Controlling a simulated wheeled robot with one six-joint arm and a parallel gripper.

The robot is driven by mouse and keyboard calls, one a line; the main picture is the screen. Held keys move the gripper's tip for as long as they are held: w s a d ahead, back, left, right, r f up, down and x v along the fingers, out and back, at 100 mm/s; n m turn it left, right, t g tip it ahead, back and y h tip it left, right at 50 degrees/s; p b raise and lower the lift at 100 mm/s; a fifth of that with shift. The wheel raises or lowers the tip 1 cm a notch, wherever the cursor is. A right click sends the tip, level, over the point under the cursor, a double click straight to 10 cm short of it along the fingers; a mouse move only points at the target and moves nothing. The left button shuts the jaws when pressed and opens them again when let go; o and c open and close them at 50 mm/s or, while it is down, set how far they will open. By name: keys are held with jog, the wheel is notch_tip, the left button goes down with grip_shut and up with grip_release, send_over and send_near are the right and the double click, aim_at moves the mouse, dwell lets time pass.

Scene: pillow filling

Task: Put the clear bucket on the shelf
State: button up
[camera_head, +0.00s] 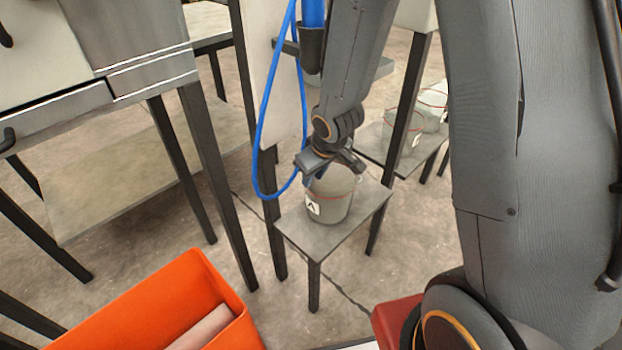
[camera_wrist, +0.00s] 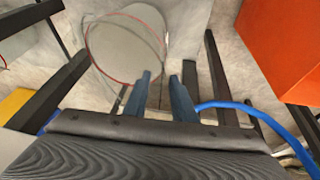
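A clear, greyish bucket (camera_head: 335,207) with a reddish rim and a white label stands upright on a small grey table (camera_head: 300,240) in the head view. My gripper (camera_head: 322,178) is just above it, pointing down at its rim and partly hiding its top. In the wrist view, the bucket (camera_wrist: 122,45) shows from above with its red rim, left of and beyond my fingertips. My two fingers (camera_wrist: 165,82) stand apart with a gap between them. I cannot tell whether they touch the rim. Which surface is the shelf is unclear.
Similar clear buckets (camera_head: 402,128) stand on another low grey surface (camera_head: 372,147) behind right. A blue hose (camera_head: 262,130) hangs beside my gripper. An orange bin (camera_head: 150,305) is at the front left. A metal-fronted table (camera_head: 150,72) with dark legs is at left.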

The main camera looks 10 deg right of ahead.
jog(key=s+d+r+m+g+h+p, duration=0.1)
jog(key=s+d+r+m+p, duration=0.1)
jog(key=s+d+r, duration=0.3)
jog(key=s+d+r+m+g+h+p, duration=0.15)
jog(key=s+d+r, duration=0.25)
jog(key=r, duration=0.4)
jog(key=s+d+r+m+g+y, duration=0.1)
jog(key=s+r+m, duration=0.3)
jog(key=s, duration=0.8)
notch_tip(320, 180, up, 2)
jog(key=shift+d+r+g, duration=0.15)
jog(key=shift+g, duration=0.3)
jog(key=a+r+n+p, duration=0.1)
jog(key=a+r+p, duration=0.2)
jog(key=r+p, duration=0.2)
jog(key=s+p, duration=0.1)
jog(key=p, duration=0.2)
jog(key=shift+a+n, duration=0.35)
jog(key=shift+a, duration=0.05)
jog(key=shift+d, duration=0.1)
